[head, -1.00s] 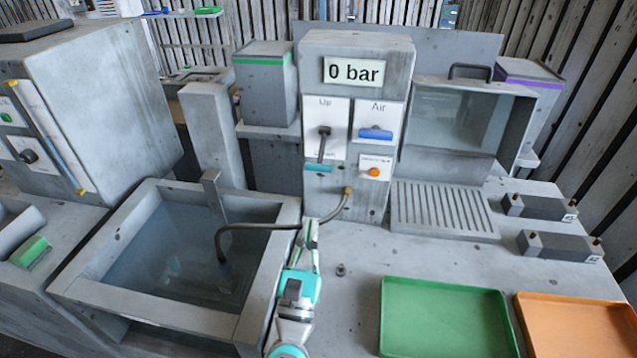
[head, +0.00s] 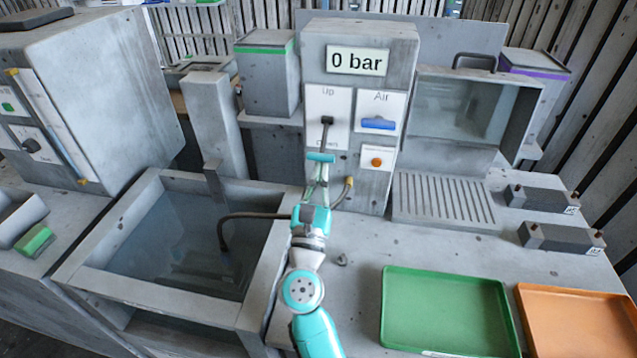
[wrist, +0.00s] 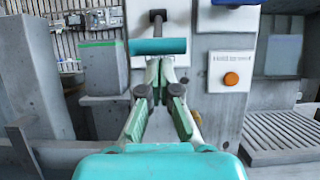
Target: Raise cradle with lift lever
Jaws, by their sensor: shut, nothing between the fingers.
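The lift lever (head: 323,138) is on the panel marked Up and Down. Its dark arm points down from the pivot, with a teal bar handle (head: 321,157) at its lower end. The handle is also in the wrist view (wrist: 157,46). My gripper (head: 319,176) is shut and empty, its fingertips just below the handle; I cannot tell whether they touch. The fingertips also show in the wrist view (wrist: 160,68). The water tank (head: 160,307) is at left with a grey upright (head: 212,178) at its back edge. The cradle cannot be clearly made out in the water.
A dark hose (head: 255,215) runs from the panel's brass fitting into the tank, behind my gripper. A blue Air handle (head: 378,123) and an orange button (head: 376,162) are right of the lever. Green (head: 388,310) and orange trays (head: 525,300) lie at right.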

